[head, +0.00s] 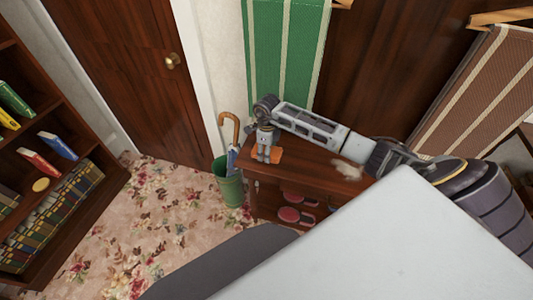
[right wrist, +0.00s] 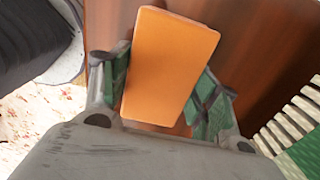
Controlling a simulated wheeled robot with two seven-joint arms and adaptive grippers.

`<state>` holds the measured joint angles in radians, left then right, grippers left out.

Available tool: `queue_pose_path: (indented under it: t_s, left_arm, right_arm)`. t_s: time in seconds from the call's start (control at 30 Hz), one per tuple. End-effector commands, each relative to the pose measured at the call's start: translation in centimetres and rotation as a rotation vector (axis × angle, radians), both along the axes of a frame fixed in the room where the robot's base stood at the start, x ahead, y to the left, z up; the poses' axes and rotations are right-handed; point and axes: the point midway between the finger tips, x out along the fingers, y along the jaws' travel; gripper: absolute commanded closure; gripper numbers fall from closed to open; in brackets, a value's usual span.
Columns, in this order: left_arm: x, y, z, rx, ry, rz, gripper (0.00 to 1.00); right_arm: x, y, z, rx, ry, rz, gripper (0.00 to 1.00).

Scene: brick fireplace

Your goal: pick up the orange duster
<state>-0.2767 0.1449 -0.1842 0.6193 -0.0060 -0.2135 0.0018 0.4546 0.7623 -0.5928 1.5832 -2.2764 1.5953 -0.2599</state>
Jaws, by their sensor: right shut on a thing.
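The orange duster (head: 277,156) looks like a flat orange block at the left end of the top of a brown wooden cabinet. In the right wrist view the duster (right wrist: 168,62) fills the space between my fingers. My right gripper (head: 266,158) points down over it, and its green-padded fingers (right wrist: 160,100) are shut on its two sides. The head view does not clearly show whether the duster is lifted off the wood or still touches it. My left gripper is not in view.
The wooden cabinet (head: 310,178) has shoes on its lower shelves. A pale fluffy thing (head: 347,169) lies on its top. A green umbrella bin (head: 229,186) stands close on the left. A green striped cloth (head: 262,60) hangs behind. A bookcase (head: 100,190) stands far left, with floor between.

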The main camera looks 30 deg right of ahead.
Motion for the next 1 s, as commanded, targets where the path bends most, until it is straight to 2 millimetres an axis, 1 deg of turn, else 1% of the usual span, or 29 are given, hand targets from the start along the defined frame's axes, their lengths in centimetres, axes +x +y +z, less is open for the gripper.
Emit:
queue_pose_path:
  t_s: [0.03, 0.07, 0.33, 0.47, 0.67, 1.0]
  left_arm:
    - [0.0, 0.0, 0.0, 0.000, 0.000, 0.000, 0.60]
    - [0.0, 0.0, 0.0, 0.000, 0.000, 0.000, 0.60]
    - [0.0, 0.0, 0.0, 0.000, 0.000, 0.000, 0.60]
    - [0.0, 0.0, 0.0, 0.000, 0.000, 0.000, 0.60]
    - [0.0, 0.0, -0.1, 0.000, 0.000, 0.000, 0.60]
    - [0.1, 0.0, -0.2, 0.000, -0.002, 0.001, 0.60]
  right_arm:
    - [0.0, 0.0, 0.0, 0.000, 0.000, 0.000, 0.61]
    - [0.0, 0.0, 0.0, 0.000, 0.000, 0.000, 0.63]
    - [0.0, 0.0, 0.1, 0.000, 0.000, 0.000, 0.63]
    - [0.0, 0.0, 0.7, 0.000, -0.001, 0.000, 0.63]
    - [0.1, -0.1, 2.7, -0.001, -0.003, 0.000, 0.63]
    - [0.1, -0.1, 7.7, -0.002, -0.003, 0.001, 0.63]
